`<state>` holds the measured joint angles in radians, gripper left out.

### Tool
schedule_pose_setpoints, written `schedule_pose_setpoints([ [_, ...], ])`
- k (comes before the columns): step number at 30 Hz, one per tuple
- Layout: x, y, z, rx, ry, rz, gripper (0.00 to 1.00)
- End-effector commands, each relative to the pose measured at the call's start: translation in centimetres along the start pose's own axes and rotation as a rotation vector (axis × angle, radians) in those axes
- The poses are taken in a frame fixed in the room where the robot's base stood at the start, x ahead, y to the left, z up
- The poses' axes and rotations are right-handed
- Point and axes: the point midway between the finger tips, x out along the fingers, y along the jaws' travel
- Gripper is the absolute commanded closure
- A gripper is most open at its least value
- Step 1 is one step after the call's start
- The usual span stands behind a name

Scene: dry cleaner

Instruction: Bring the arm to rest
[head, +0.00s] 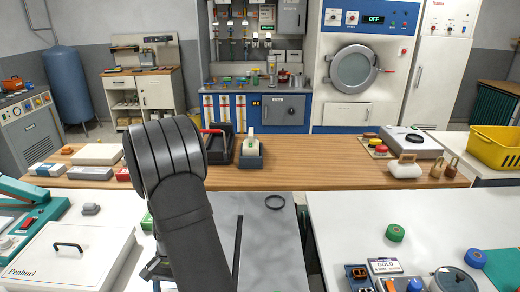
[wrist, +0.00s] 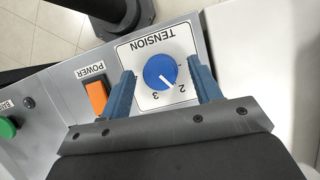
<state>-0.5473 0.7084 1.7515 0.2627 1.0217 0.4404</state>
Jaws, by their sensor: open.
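My gripper (wrist: 161,70) shows in the wrist view with its two blue fingers spread apart. A round blue knob (wrist: 158,70) on a white plate marked TENSION (wrist: 140,44) shows between the fingers. A gap shows on both sides of the knob, and nothing is held. The knob's white mark points toward the lower right, between the printed 2 and 3. In the head view my dark arm reaches down at left of centre, and it hides the gripper and the tension panel.
An orange POWER switch (wrist: 96,96) and a green button (wrist: 7,127) sit beside the knob plate. In the head view a wooden shelf (head: 300,176) with several items crosses behind my arm. A white lidded box (head: 68,255) is at left, green tape (head: 395,233) at right.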

Motion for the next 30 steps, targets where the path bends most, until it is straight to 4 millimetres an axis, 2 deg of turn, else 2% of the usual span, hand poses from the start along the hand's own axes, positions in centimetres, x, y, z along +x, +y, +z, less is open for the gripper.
schedule_pose_setpoints([
  [12, 0.1, -0.4, 0.1, -0.538, -0.001, 0.224, 0.42],
  [18, 0.1, -0.5, 0.2, -0.748, -0.002, 0.310, 0.42],
  [21, -0.3, -0.6, 0.2, -0.798, 0.001, 0.330, 0.42],
  [30, -1.3, -0.9, 0.4, -0.792, -0.001, 0.328, 0.42],
])
